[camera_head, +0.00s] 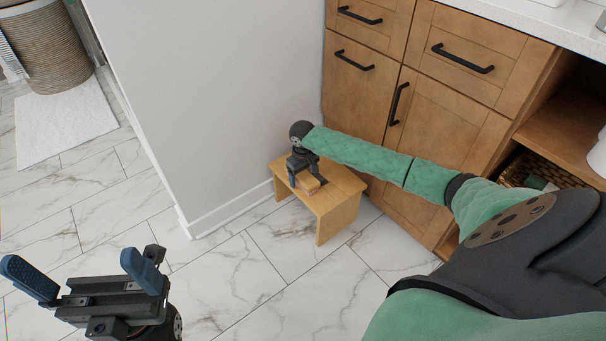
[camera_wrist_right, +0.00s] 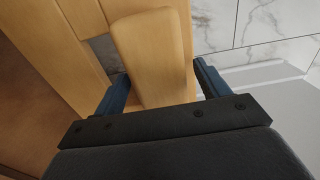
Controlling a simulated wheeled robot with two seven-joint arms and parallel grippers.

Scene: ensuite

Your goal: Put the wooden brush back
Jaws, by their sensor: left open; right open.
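The wooden brush (camera_head: 307,182) lies on a small wooden stool (camera_head: 339,206) beside the cabinet. It shows closer in the right wrist view (camera_wrist_right: 150,55) as a rounded light-wood block. My right gripper (camera_head: 303,178) is at the stool top, and in the right wrist view (camera_wrist_right: 160,85) its blue fingers stand open on either side of the brush, with a gap showing at the left finger. The brush's underside is hidden. My left gripper (camera_head: 85,275) is open and empty, above the floor at the lower left.
Wooden cabinets (camera_head: 455,90) with black handles stand behind and right of the stool. A white wall (camera_head: 220,100) stands left of it. An open shelf holds a woven basket (camera_head: 540,172). A wicker hamper (camera_head: 50,50) and white mat (camera_head: 65,120) are far left. The marble floor (camera_head: 270,270) is clear.

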